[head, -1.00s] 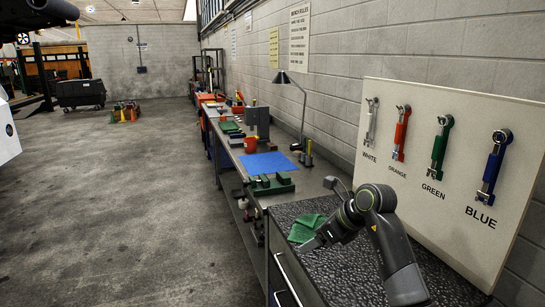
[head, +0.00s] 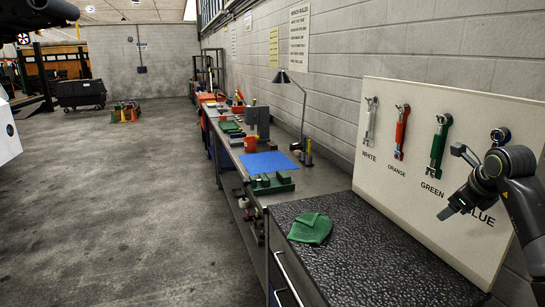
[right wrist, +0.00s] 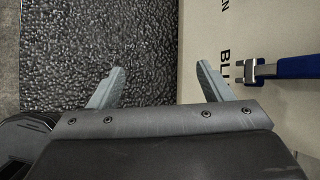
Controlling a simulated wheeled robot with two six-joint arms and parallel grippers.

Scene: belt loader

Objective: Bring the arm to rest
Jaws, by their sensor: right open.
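My right arm reaches in from the right edge of the head view. Its gripper (head: 449,211) hangs in front of the pegboard's lower right part, near the BLUE label. In the right wrist view the gripper (right wrist: 160,82) has its two fingers spread wide with nothing between them. The blue wrench (right wrist: 290,67) hangs on the board to the right of the fingers, apart from them. In the head view my arm hides most of it. My left gripper is not in view.
The board (head: 400,185) also holds white (head: 370,120), orange (head: 401,130) and green (head: 439,143) wrenches. A green cloth (head: 310,228) lies on the black textured bench top (head: 350,262). A blue mat (head: 267,163) lies farther along.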

